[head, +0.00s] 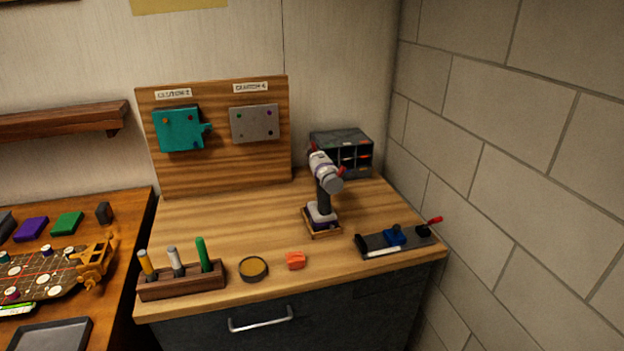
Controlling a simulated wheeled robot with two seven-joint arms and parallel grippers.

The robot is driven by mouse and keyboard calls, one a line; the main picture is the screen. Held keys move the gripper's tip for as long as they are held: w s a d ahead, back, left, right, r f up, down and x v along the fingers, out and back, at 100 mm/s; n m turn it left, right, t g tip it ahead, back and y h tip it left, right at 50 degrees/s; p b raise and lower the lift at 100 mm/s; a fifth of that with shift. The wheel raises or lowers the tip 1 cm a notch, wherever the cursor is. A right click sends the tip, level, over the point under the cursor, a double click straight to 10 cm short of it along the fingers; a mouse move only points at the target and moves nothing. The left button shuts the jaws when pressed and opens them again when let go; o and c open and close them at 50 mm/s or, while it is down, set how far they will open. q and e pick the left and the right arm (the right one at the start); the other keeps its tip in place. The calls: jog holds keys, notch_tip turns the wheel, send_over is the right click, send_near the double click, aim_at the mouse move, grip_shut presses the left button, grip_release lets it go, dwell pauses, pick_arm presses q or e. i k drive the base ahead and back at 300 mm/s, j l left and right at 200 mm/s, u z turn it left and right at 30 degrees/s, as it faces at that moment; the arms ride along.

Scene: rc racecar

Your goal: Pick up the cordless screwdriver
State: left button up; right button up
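The cordless screwdriver (324,186) stands upright on a small wooden base (322,232) toward the right of the wooden workbench (220,230). Neither of my grippers shows in the head view.
A dark compartment box (343,152) stands behind the screwdriver. A black fixture with a red lever (396,239) is at its right. A block wall (500,130) bounds the right.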

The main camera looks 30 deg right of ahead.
aim_at(320, 213)
jog(key=i+l, duration=0.9)
